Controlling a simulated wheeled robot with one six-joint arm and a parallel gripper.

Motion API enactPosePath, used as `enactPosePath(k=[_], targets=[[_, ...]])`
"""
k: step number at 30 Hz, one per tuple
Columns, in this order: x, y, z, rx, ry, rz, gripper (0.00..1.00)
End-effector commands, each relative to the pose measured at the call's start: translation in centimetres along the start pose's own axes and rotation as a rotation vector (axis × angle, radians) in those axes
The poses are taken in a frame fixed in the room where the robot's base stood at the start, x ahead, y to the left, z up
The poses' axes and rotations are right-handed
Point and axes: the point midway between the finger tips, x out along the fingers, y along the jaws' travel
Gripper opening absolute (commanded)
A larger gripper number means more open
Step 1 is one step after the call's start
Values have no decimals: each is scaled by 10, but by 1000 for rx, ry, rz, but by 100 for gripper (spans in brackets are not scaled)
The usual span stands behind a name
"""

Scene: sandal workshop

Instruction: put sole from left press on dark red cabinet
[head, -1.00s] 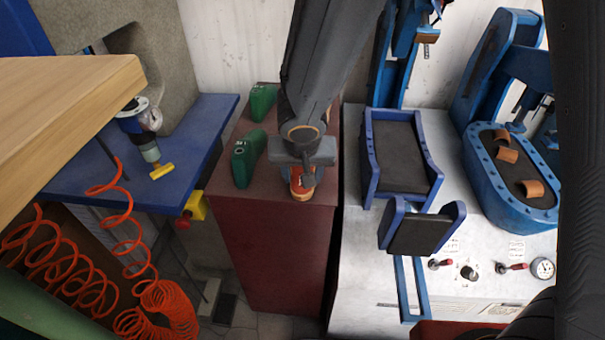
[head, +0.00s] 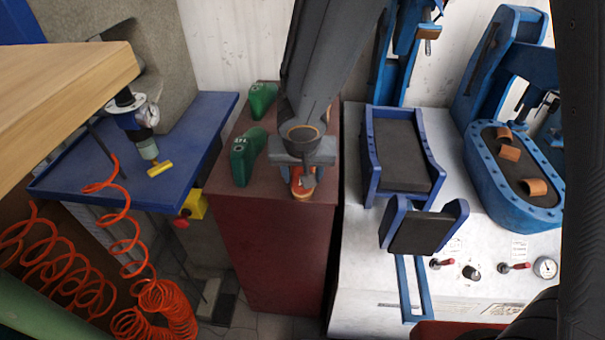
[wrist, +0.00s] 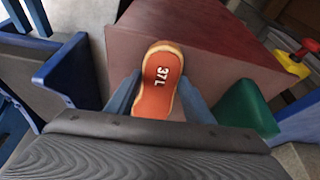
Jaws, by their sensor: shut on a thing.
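The dark red cabinet (head: 270,240) stands in the middle of the head view, with its top (head: 227,198) below my gripper. My gripper (head: 303,182) is over the right part of that top, shut on an orange-red sole (head: 301,190). In the wrist view the sole (wrist: 160,85) shows the mark "37L" and sits between the two fingers of my gripper (wrist: 160,100). The cabinet (wrist: 215,45) lies just beyond it. I cannot tell whether the sole touches the top. The left press (head: 405,150) has an empty dark pad.
Two green shoe lasts (head: 247,157) (head: 262,99) stand on the cabinet top left of my gripper. A blue table (head: 80,175) with a gauge is further left, above coiled orange hoses (head: 160,305). The right press (head: 512,190) holds several brown pieces.

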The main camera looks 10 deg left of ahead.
Motion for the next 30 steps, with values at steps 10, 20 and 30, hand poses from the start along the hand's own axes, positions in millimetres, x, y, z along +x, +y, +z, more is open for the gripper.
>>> enactPosePath(k=[10,20,30], targets=[[0,0,0,0,0,0,69],[-28,-1,-1,1,2,-1,69],[-74,0,-1,0,2,-1,69]])
